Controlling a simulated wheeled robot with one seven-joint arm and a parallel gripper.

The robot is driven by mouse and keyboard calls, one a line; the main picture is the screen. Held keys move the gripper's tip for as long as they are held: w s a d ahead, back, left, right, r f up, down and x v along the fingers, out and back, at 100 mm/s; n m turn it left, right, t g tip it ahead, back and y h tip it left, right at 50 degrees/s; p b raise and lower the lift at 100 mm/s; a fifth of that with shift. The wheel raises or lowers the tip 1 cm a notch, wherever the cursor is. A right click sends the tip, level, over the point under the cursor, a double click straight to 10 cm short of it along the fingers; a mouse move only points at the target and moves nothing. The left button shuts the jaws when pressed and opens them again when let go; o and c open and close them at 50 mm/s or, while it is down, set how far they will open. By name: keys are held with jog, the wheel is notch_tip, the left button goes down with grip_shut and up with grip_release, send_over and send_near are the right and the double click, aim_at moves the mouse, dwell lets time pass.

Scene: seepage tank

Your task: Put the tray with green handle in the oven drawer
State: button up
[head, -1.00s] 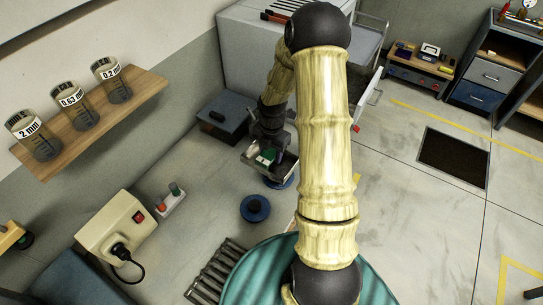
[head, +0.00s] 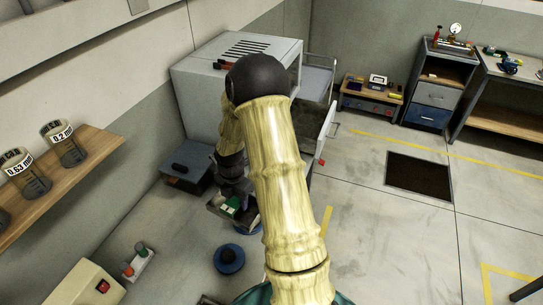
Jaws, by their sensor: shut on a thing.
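The tray (head: 216,209) is a small grey metal tray with a green handle (head: 231,205). The oven (head: 205,95) is a large pale grey box at the back, beyond my gripper. An open drawer or door panel (head: 326,128) with a red piece at its lower end juts out at the oven's right side. My arm hides the drawer's inside.
A dark grey box (head: 187,181) with a black handle stands left of my gripper. A blue disc with a black knob (head: 228,259) lies nearer. A shelf with jars (head: 66,150) is on the left wall. The floor to the right is open around a dark floor grate (head: 419,176).

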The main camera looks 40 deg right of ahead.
aim_at(222, 214)
jog(key=a+m, duration=0.1)
jog(key=m, duration=0.1)
jog(key=f+m, duration=0.1)
jog(key=m, duration=0.1)
jog(key=a+f+m, duration=0.1)
jog(key=m, duration=0.1)
jog(key=shift+w+a+f+b, duration=0.1)
jog(key=shift+w+a+b, duration=0.1)
jog(key=shift+a+b, duration=0.2)
jog(key=m, duration=0.2)
jog(key=a+f+m, duration=0.1)
jog(key=m, duration=0.1)
jog(key=a+f+m, duration=0.1)
jog(key=m, duration=0.1)
jog(key=shift+a+b, duration=0.25)
jog(key=shift+b, duration=0.1)
jog(key=a+f+m, duration=0.1)
jog(key=m, duration=0.2)
jog(key=a+f+m, duration=0.1)
jog(key=m, duration=0.3)
jog(key=a+f+m+b, duration=0.1)
jog(key=a+m, duration=0.1)
jog(key=m, duration=0.2)
jog(key=shift+f, duration=0.1)
